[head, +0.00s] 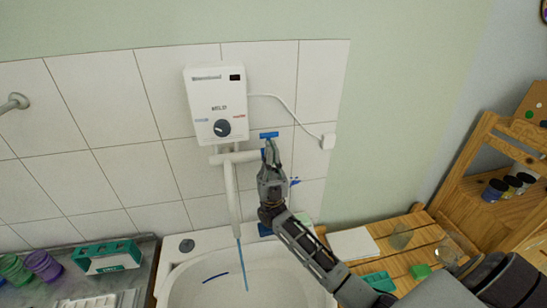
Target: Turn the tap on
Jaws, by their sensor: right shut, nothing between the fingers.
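A white water heater (216,103) with a dark dial hangs on the tiled wall. Below it are a white horizontal pipe (236,157) and a long spout (233,205) pointing down into the white sink (180,279). A blue tap handle (269,135) shows at the right end of the pipe. My right gripper (270,146) is shut and empty, its fingertips just below the handle; I cannot tell whether they touch. It hides part of the pipe's right end. A thin blue streak (243,267) runs from the spout's end into the basin; I cannot tell whether it is water. My left gripper is out of view.
A grey counter at the left holds green and purple cups (42,265) and a green-and-white box (107,257). A wooden slatted table (393,254) with papers and green items stands right of the sink. A wooden shelf (480,180) with jars is at far right.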

